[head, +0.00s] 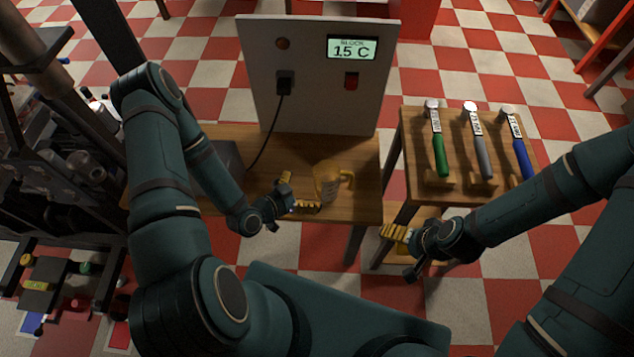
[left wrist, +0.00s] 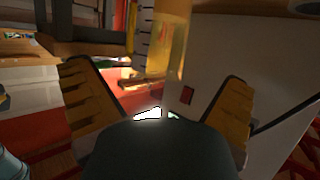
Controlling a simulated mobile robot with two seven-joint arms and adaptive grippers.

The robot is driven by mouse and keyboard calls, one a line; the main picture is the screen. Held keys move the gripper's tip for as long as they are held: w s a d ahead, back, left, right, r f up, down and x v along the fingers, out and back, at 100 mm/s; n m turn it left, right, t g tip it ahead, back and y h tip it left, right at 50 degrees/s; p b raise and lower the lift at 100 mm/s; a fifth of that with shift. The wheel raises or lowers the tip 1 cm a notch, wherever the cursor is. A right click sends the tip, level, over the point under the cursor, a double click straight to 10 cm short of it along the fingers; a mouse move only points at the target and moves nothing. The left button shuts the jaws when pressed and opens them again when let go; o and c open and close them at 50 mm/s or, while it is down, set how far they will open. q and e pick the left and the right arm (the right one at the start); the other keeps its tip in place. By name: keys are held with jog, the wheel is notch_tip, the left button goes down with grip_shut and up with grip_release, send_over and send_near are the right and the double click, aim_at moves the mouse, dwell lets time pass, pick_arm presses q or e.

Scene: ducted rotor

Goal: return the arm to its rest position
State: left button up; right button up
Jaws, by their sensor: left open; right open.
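My left gripper (head: 303,191) is open over the wooden table, its yellow fingers spread. In the left wrist view its two fingers (left wrist: 158,76) stand wide apart with nothing held between them. A yellow see-through jug-like vessel (head: 327,184) with a handle stands just right of the left fingertips. The vessel also shows in the left wrist view (left wrist: 168,45), beyond the fingers; I cannot tell whether they touch it. My right gripper (head: 397,233) is open and empty, at the right, in front of the small tool table.
A grey panel (head: 310,95) with a "BLOCK 15 C" display (head: 352,48), red switch and plugged cable stands at the back of the table (head: 365,208). The tool table (head: 408,130) holds green, grey and blue-handled tools. Dark machinery (head: 70,150) crowds the left.

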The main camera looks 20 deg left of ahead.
pick_arm(q)
jog(key=shift+v, duration=1.25)
jog(key=s+d+r+n+g+y, duration=0.2)
jog(key=s+d+n+g, duration=0.4)
jog(key=d+g, duration=0.4)
jog(key=shift+r+n+y, duration=0.3)
jog(key=shift+n+y, duration=0.1)
jog(key=shift+n, duration=0.4)
